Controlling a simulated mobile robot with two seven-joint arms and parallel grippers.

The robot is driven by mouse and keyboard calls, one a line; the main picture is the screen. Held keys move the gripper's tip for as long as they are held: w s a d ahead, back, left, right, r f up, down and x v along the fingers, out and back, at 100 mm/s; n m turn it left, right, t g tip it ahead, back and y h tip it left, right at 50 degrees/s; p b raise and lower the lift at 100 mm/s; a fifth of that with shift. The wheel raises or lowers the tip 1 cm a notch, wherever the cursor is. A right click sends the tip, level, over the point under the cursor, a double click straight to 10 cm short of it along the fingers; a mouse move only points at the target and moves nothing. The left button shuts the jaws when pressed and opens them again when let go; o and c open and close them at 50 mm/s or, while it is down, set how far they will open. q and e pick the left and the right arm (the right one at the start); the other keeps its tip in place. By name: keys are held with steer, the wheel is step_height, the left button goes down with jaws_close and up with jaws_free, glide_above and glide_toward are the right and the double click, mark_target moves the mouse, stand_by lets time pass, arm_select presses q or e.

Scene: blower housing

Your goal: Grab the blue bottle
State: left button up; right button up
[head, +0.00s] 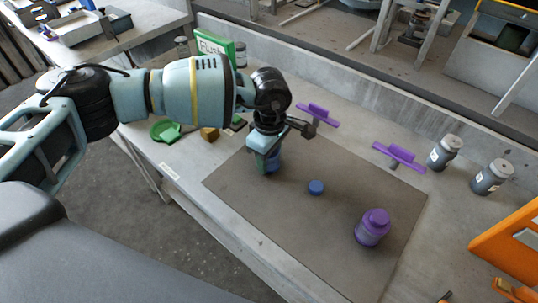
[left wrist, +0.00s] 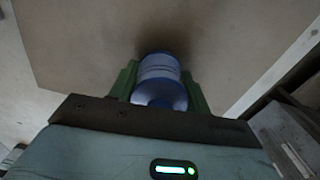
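The blue bottle (head: 274,161) stands on the brown mat under my left gripper (head: 264,157), partly hidden by it in the head view. In the left wrist view the translucent blue bottle (left wrist: 160,82) sits between the two green fingers of my left gripper (left wrist: 160,88). I see no gap between the fingers and its sides, so the gripper looks shut on it. I cannot tell any lift off the mat. My right gripper is not in view.
On the mat (head: 290,229) are a small blue round cap (head: 316,187) and a purple bottle (head: 372,227). Purple-topped pieces (head: 318,115) stand near its back edge. Grey jars (head: 445,151) and an orange box (head: 510,246) are at the right. A green box (head: 214,45) stands behind my arm.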

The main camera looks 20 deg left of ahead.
arm_select(q)
steer(key=c, duration=0.4)
steer(key=shift+o, duration=0.2)
steer(key=shift+r, duration=0.15)
steer(key=shift+r, duration=0.6)
step_height(320, 180, up, 2)
steer(key=shift+r, duration=0.15)
steer(key=s, duration=0.5)
steer(key=s+r, duration=0.1)
steer(key=s, duration=0.4)
steer(key=s+a+b, duration=0.1)
steer(key=s, duration=0.5)
steer(key=shift+r, duration=0.15)
